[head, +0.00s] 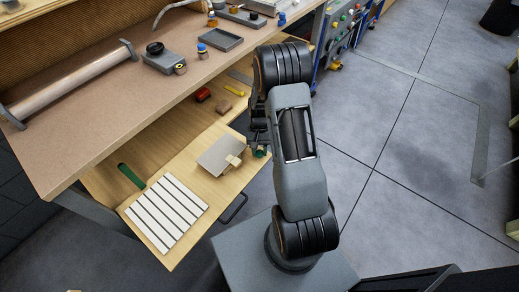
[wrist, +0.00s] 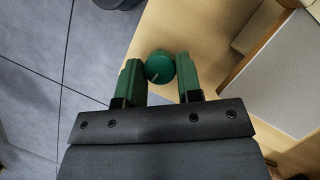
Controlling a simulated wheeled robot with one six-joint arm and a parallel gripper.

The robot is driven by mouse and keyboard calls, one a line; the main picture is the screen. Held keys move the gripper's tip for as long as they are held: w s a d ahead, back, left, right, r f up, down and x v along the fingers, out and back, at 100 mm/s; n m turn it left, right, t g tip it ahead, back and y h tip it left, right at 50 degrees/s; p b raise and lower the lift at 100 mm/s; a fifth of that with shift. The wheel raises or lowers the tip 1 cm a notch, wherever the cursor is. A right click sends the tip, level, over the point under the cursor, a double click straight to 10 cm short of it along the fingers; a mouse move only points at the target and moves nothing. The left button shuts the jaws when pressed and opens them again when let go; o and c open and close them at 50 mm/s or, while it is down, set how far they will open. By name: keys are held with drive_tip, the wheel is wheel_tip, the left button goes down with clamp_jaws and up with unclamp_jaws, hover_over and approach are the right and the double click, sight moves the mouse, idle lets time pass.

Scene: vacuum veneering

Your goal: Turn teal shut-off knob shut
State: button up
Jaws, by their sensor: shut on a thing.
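The teal knob (wrist: 159,66) is round, with a short pale line on its face near the lower edge in the wrist view. My gripper (wrist: 160,72) has two dark green fingers, one on each side of the knob, shut on it. In the head view the gripper (head: 259,140) is partly hidden behind my arm, at the right edge of the pulled-out wooden shelf (head: 185,243). A small part of the green knob (head: 260,152) shows below it there. The knob's base is hidden.
A white slatted panel (head: 166,213) lies at the shelf's front. The workbench (head: 90,120) stands above the shelf on the left. Floor (head: 400,130) to the right is mostly open.

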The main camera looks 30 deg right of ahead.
drive_tip(key=shift+n, duration=0.6)
drive_tip(key=shift+h, duration=0.3)
drive_tip(key=o, duration=0.9)
drive_tip(key=shift+o, duration=0.2)
drive_tip(key=shift+r, duration=0.1)
drive_tip(key=p+v, duration=0.2)
drive_tip(key=v, duration=1.1)
drive_tip(key=shift+w+r, duration=0.25)
drive_tip(key=shift+w, duration=0.05)
